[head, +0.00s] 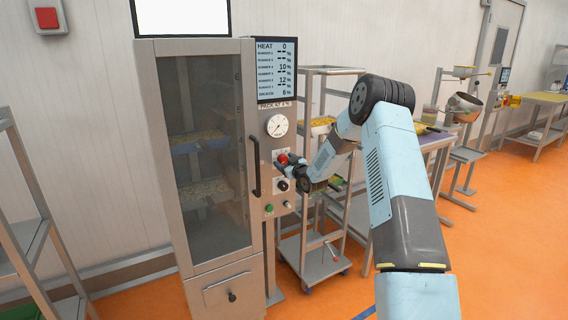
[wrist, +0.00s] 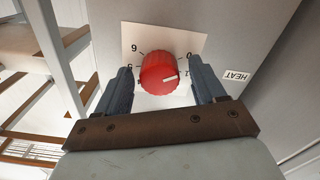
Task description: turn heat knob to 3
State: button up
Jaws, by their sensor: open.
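The red heat knob (wrist: 159,72) sits on a white dial plate with numbers, on the cabinet's front panel. Its white pointer line points right, near the 1 mark and just below the 0. A HEAT label (wrist: 236,76) is to its right in the wrist view. My gripper (wrist: 164,70) is open, with one finger on each side of the knob. Small gaps seem to show between fingers and knob; contact cannot be told. In the head view the knob (head: 282,159) is partly hidden by my gripper. The display (head: 277,69) reads HEAT 0.
A black knob (head: 283,186) and a green button (head: 269,208) are below the heat knob. A round gauge (head: 277,126) is above. The cabinet door's black handle (head: 255,166) stands close to the left. A metal rack trolley (head: 322,262) stands close to the right.

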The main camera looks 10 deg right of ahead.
jog(key=c, duration=1)
jog(key=shift+a, duration=0.25)
jog(key=shift+c, duration=0.3)
jog(key=shift+d, duration=0.2)
jog(key=m, duration=1.2)
jog(key=shift+d, duration=0.15)
jog(key=m, duration=0.5)
jog(key=shift+d+f+m, duration=0.1)
jog(key=shift+m, duration=0.3)
jog(key=m, duration=0.5)
jog(key=shift+f+m, duration=0.1)
jog(key=shift+m, duration=0.6)
